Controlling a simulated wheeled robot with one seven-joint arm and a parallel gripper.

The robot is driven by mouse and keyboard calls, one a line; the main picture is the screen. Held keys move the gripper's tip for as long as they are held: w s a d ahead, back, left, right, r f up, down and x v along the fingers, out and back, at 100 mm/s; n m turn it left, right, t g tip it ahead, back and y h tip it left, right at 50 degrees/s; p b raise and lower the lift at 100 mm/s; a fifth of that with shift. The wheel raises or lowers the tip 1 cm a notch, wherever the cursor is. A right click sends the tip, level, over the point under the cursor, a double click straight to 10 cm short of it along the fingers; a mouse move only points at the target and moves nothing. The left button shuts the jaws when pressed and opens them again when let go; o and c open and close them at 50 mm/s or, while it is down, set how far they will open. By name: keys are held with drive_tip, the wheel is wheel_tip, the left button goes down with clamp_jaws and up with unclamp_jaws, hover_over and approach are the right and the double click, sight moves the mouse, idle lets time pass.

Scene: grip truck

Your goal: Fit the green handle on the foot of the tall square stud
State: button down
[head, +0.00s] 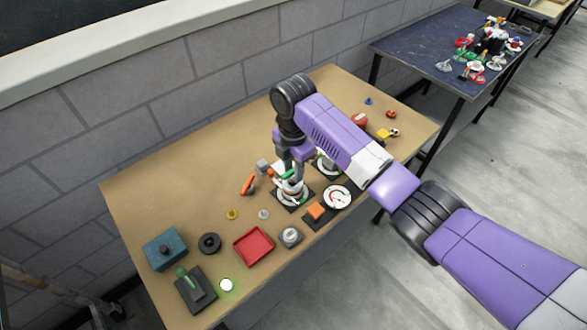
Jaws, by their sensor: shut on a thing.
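My gripper (293,166) points down over the middle of the wooden table, above a white round fixture (292,191) on a dark square base. A small green handle (289,174) shows right at the fingertips, and my gripper is shut on it. The handle looks roughly level, just above or against the top of the white fixture; I cannot tell if they touch. The tall square stud is not clear to see; the gripper and handle cover that spot.
A second white fixture (326,166) and a round dial (337,197) stand close on the right. An orange-red handle (248,185) lies left of the gripper. A red tray (254,246), teal box (166,249) and black box with green lever (196,290) stand at the front left.

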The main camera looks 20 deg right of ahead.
drive_tip(key=shift+f, duration=0.95)
idle(1.3)
drive_tip(key=c, duration=0.7)
unclamp_jaws()
drive_tip(key=shift+r+p, duration=2.95)
drive_tip(key=shift+r, duration=0.8)
